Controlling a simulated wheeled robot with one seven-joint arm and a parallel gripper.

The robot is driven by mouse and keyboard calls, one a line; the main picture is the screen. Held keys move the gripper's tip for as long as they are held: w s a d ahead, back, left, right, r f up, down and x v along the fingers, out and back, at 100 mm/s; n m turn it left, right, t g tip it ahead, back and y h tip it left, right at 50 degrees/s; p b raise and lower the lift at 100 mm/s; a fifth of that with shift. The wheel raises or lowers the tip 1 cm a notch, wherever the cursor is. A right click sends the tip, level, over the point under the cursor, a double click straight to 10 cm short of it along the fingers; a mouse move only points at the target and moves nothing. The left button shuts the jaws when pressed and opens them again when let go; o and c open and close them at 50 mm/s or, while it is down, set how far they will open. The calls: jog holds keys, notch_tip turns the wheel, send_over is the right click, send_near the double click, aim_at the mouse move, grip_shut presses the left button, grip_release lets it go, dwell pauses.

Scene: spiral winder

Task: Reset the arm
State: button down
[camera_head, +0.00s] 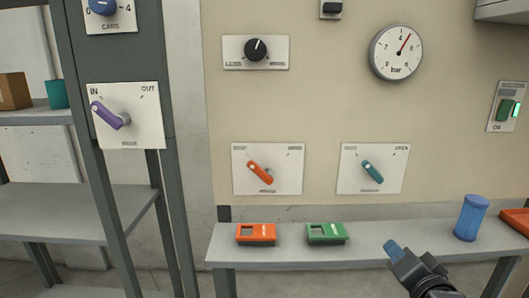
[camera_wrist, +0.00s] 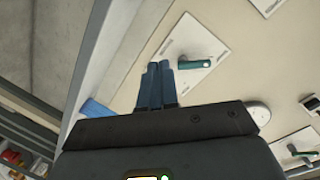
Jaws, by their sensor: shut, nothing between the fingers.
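My gripper (camera_head: 392,248) shows at the lower right of the head view, in front of the shelf and below the teal lever. Its blue fingers are together and empty. In the wrist view the gripper (camera_wrist: 157,72) points up toward the panel. The teal lever (camera_head: 372,171) on its white plate is apart from the fingers; a teal lever (camera_wrist: 195,64) also shows close to the fingertips in the wrist view. The orange lever (camera_head: 260,172) sits on a plate to its left.
A grey shelf (camera_head: 290,252) below the panel carries an orange box (camera_head: 256,233), a green box (camera_head: 326,233) and a blue cylinder (camera_head: 470,217). A purple lever (camera_head: 110,115) is on the left post. A gauge (camera_head: 396,52) and black knob (camera_head: 255,49) are higher up.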

jog(key=s+a+f+n, duration=0.15)
jog(key=s+f, duration=0.35)
jog(key=s, duration=0.7)
jog(key=s+f+n, duration=0.3)
jog(key=s+f, duration=0.2)
jog(key=s, duration=0.7)
jog(key=s+a+r+n, duration=0.1)
jog(key=s+r, duration=0.1)
jog(key=s, duration=0.5)
jog(key=s+a+r+n, duration=0.1)
jog(key=s+r+n, duration=0.1)
jog(key=s, duration=0.5)
jog(key=s+a+r+n+g, duration=0.1)
jog(key=s+r, duration=0.2)
jog(key=s, duration=0.5)
jog(key=shift+a+r+n, duration=0.15)
jog(key=shift+a+n, duration=0.2)
jog(key=shift+a, duration=0.05)
